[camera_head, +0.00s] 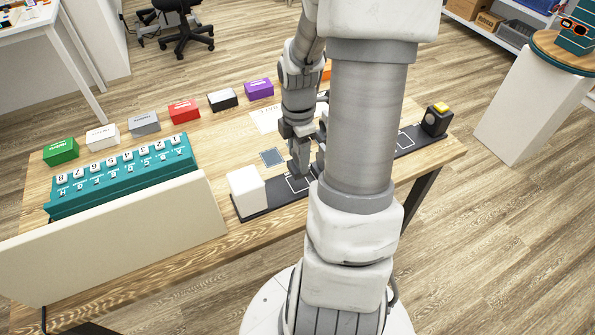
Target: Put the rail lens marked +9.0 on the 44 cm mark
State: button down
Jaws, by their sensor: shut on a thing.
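My gripper (303,167) points down over the dark rail (265,203) on the wooden table. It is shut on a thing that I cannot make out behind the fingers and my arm. The rail runs from a white block (246,191) at its left end to a dark unit with a yellow top (436,119) at its right end. White outlines show on the rail, and its middle is hidden by my arm. No +9.0 marking or 44 cm mark is readable. A teal rack with lettered and numbered slots (122,181) stands at the left.
A pale panel (115,240) stands along the table's near left edge. Small boxes line the back: green (61,151), white (103,137), grey (144,123), red (184,111), black (222,100) and purple (259,89). A blue-grey square (272,157) lies behind the rail.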

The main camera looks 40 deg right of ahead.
aim_at(298, 167)
jog(key=shift+f+b, duration=0.6)
jog(key=shift+f, duration=1.65)
jog(key=shift+f, duration=0.15)
jog(key=shift+c, duration=0.6)
grip_release()
notch_tip(298, 167, up, 12)
jog(key=p, duration=0.3)
jog(key=shift+r, duration=0.2)
